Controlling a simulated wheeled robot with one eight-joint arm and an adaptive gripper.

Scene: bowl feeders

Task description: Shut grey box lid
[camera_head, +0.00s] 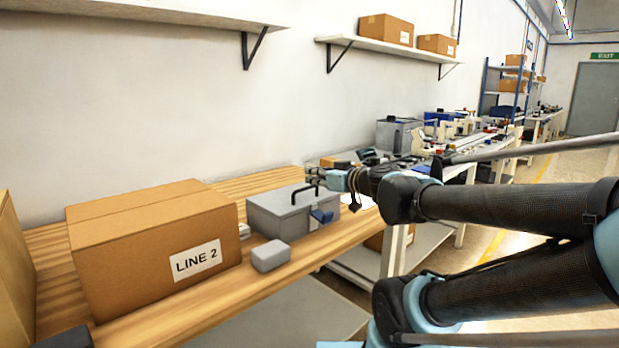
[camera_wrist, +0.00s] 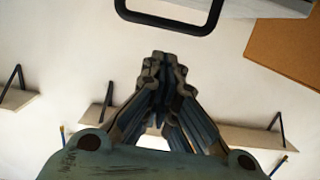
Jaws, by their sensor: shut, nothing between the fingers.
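A black handle (camera_head: 305,188) stands up from the lid. It also shows at the top of the wrist view (camera_wrist: 168,22), beside a grey edge of the box. My gripper (camera_head: 311,176) is shut and empty, just above and behind the handle. Its closed fingers show in the wrist view (camera_wrist: 163,62), apart from the handle.
A cardboard box (camera_head: 150,245) marked LINE 2 stands left of the grey box. A small grey block (camera_head: 270,256) lies in front, near the bench edge. Wall shelves (camera_head: 385,48) hang above. More equipment stands on benches farther right.

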